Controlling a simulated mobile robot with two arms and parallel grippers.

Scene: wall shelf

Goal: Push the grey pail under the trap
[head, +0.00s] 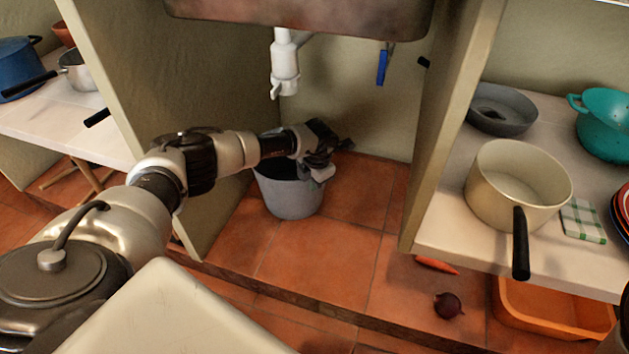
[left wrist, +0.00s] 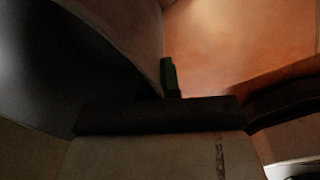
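The grey pail (head: 290,202) stands upright on the tiled floor of the open bay under the sink. In the head view it is below the white trap (head: 284,72), slightly right of it; the depth between them is hard to judge. My left gripper (head: 335,146) is at the pail's upper right side, with its wrist across the opening and hiding much of the rim. The left wrist view shows the pail's dark curved side (left wrist: 70,65) close by, and one dark finger beside its edge. Whether the fingers are apart or touch the pail is unclear. My right gripper is not seen.
The sink (head: 300,12) hangs above the bay, with a blue-handled valve (head: 383,66) behind. Upright panels bound both sides. A cream pot (head: 515,185) stands on the right shelf. A carrot (head: 436,264), a beet (head: 448,305) and an orange tub (head: 552,312) lie lower right. Floor right of the pail is clear.

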